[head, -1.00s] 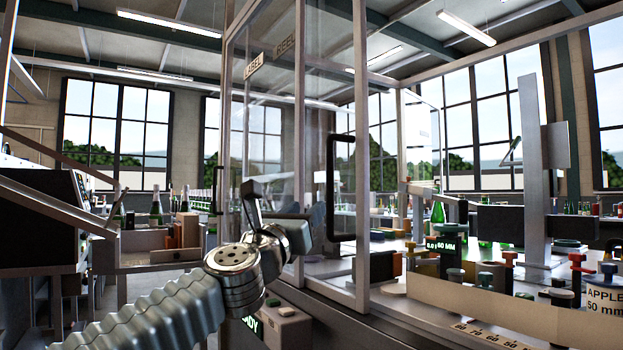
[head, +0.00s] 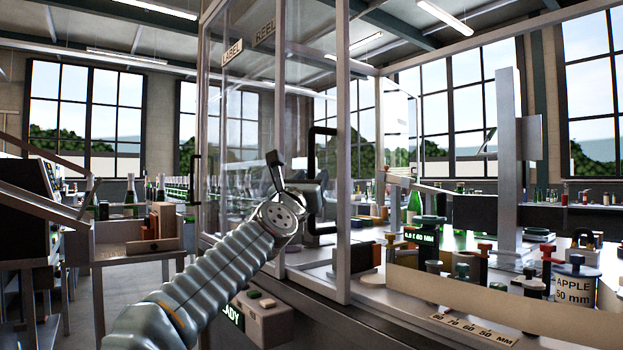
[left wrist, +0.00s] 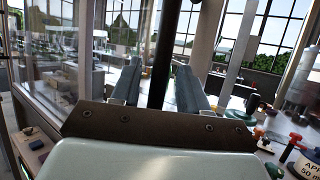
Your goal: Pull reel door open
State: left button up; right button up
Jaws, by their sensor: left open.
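The reel door is a clear panel in a grey frame (head: 343,120), with a "REEL" sign (head: 265,33) near the top. Its black vertical bar handle (head: 312,150) stands out from the frame. My left gripper (head: 296,172) is at the handle's height, with its fingers partly over the handle in the head view. In the left wrist view, the handle's dark bar (left wrist: 163,50) runs between the two open fingers (left wrist: 158,84). I cannot tell whether either finger touches it. My right gripper is not in view.
A panel with a "LABEL" sign (head: 232,52) is left of the reel door. A low control box (head: 262,318) sits below my left arm. A beige strip with size marks (head: 470,312) and a jar marked "APPLE 50 mm" (head: 573,290) are at the right.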

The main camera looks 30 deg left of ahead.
pick_arm(q)
jog(key=shift+w+a+r, duration=0.1)
jog(key=shift+w, duration=0.3)
grip_shut()
